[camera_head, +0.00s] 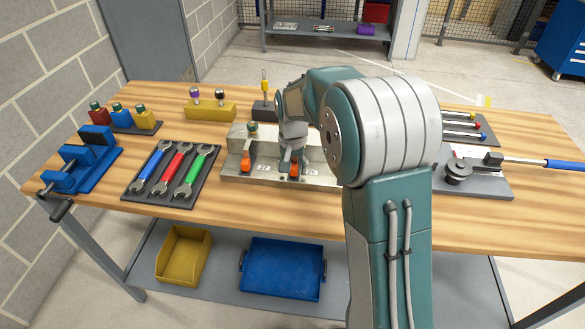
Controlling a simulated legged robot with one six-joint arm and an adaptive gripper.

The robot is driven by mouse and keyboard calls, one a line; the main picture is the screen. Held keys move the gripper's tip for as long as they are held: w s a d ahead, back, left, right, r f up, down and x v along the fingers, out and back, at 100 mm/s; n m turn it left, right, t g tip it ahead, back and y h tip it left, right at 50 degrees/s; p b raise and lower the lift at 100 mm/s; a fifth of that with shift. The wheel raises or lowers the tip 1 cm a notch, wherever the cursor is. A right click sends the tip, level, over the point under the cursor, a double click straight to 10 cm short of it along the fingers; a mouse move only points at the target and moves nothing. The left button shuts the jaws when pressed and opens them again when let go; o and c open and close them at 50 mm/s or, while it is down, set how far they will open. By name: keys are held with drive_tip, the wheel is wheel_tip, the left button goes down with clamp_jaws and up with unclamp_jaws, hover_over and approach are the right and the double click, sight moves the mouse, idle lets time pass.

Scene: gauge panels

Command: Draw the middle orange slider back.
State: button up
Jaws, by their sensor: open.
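A grey metal panel block (266,174) stands near the middle of the table and carries orange sliders in slots. The left orange slider (246,165) shows clearly, with a small number label beside it. A second orange slider (294,171), seemingly the middle one, sits at the panel's front below my gripper (291,160). My gripper points down over this slider with its fingers open. Whether the fingers touch the slider is too small to tell. My arm hides the panel's right part and anything there.
Left of the panel lie a tray of wrenches (175,174) and a blue vise (84,160). A yellow block with knobs (211,110) stands behind. A lever device with a blue handle (475,175) stands at the right. The wooden table's front strip is clear.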

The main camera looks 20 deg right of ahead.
sight(293, 168)
wheel_tip(293, 168, up, 12)
drive_tip(key=shift+f, duration=0.2)
idle(0.4)
drive_tip(key=s+r+n+t, duration=0.25)
drive_tip(key=s+r, duration=0.35)
drive_tip(key=s, duration=0.7)
drive_tip(key=s+f+n+t, duration=0.2)
drive_tip(key=s+f+t, duration=0.1)
drive_tip(key=s, duration=1.2)
